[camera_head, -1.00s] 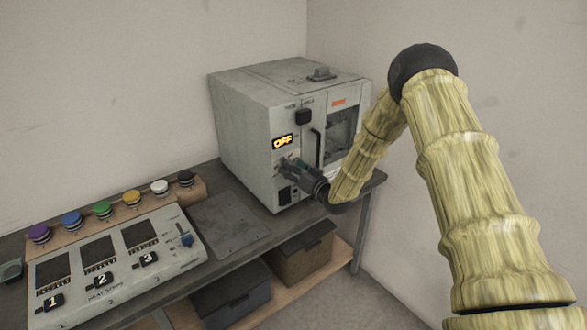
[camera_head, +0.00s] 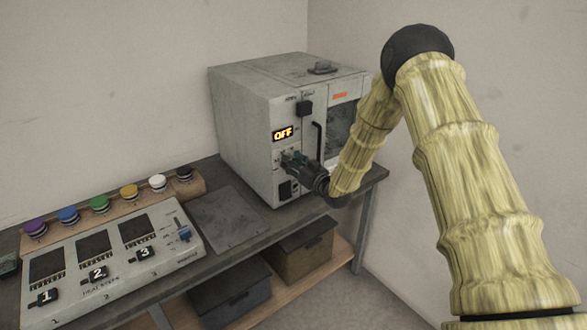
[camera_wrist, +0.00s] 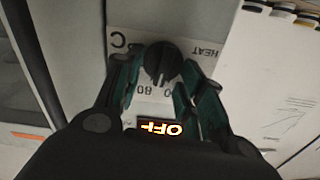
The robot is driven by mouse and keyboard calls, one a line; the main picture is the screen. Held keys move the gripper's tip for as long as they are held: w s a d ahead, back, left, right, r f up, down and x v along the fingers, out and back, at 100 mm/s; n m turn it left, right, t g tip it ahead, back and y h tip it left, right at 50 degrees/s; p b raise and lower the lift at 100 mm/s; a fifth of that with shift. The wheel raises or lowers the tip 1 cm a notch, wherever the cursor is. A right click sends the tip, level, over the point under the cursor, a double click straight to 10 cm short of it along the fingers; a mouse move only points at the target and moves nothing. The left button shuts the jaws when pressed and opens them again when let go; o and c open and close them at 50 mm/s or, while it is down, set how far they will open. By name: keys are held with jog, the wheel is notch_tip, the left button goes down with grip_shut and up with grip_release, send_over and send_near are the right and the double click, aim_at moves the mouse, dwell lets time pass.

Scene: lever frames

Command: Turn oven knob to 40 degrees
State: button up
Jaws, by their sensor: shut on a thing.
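The oven (camera_head: 245,130) is a grey box on the table, with a lit display (camera_head: 283,134) reading OFF. The display also shows in the wrist view (camera_wrist: 161,128), upside down. My gripper (camera_head: 286,158) is at the front panel just below the display. In the wrist view, my gripper (camera_wrist: 162,66) has its two fingers on either side of the round black oven knob (camera_wrist: 163,62), shut on it. Part of the dial print, with "80" and "HEAT", shows around the knob. The knob is hidden behind my gripper in the head view.
A panel with several numbered black switches (camera_head: 98,273) and a blue-handled slider (camera_head: 184,235) lies at the left. Several coloured buttons (camera_head: 99,204) line the shelf behind it. A flat grey plate (camera_head: 229,222) lies before the oven. Boxes (camera_head: 300,252) sit on the lower shelf.

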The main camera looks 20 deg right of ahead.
jog(key=shift+s+a+f+n+b, duration=0.1)
jog(key=shift+a+f+n+b, duration=0.1)
jog(key=shift+n+b, duration=2.5)
jog(key=shift+s+a+f+n+b, duration=0.1)
jog(key=shift+a+n+b, duration=0.15)
jog(key=shift+n+b, duration=2.45)
jog(key=shift+s+a+f+n+b, duration=0.1)
jog(key=shift+a+f+n+b, duration=0.1)
jog(key=shift+n+b, duration=2.5)
jog(key=shift+m+b, duration=0.5)
jog(key=shift+b, duration=0.1)
jog(key=o, duration=0.9)
jog(key=shift+r, duration=0.1)
jog(key=v, duration=1.2)
